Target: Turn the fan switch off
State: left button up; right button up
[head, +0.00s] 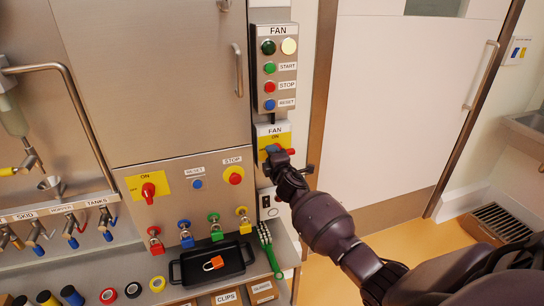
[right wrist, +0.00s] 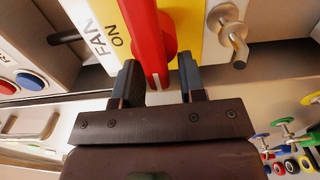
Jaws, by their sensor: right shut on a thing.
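The fan switch is a yellow plate (head: 284,139) labelled FAN and ON, with a red handle, low on the right side of the steel cabinet in the head view. My right gripper (head: 278,152) is at the switch and covers most of it there. In the right wrist view, the red handle (right wrist: 148,35) stands on the yellow plate (right wrist: 190,25), beside the word ON. The fingers of the right gripper (right wrist: 160,80) are on either side of the handle's end, shut on it. My left gripper is not in view.
Above the switch is a FAN button box (head: 275,67). A metal hook (right wrist: 228,35) projects beside the switch. To the left is another red-and-yellow switch (head: 148,191). Below are several coloured padlocks, a black tray (head: 250,264) and a green brush (head: 268,250). A door (head: 400,110) is right.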

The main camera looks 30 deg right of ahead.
dwell(0.3)
jog(key=o, duration=0.6)
jog(key=p+v, duration=0.1)
jog(key=v, duration=1)
